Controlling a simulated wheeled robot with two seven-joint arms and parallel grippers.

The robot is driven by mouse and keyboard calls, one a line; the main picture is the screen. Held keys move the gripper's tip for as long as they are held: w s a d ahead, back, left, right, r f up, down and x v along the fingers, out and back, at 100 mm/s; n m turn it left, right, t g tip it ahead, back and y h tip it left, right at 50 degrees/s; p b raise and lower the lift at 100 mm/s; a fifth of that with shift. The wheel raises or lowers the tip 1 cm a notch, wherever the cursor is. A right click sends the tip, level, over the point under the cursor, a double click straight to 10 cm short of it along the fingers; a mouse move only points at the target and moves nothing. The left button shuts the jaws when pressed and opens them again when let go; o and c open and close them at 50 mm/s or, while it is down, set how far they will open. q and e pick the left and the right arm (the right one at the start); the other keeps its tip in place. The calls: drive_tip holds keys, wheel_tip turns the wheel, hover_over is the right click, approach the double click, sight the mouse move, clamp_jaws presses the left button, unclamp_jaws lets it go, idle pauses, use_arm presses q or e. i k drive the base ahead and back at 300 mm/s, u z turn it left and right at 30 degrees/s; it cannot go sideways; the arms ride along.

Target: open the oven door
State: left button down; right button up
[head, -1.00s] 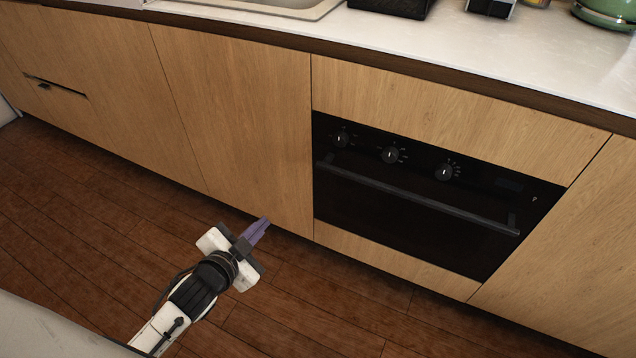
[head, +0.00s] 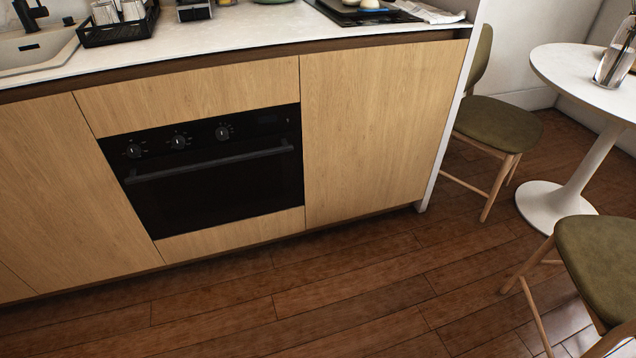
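The black built-in oven (head: 215,190) sits in the wooden cabinet front, left of the middle in the head view. Its door is shut. A dark horizontal bar handle (head: 210,162) runs across the top of the door. Three round knobs (head: 178,142) sit on the panel above the handle. Neither of my grippers shows in the head view now.
The counter (head: 240,35) above holds a sink (head: 35,52), a black rack (head: 118,30) and a hob at right. The wooden floor (head: 300,285) before the oven is clear.

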sight(193, 189)
drive_tip(key=u, duration=1.25)
drive_tip(key=i, duration=1)
drive_tip(key=z, duration=0.25)
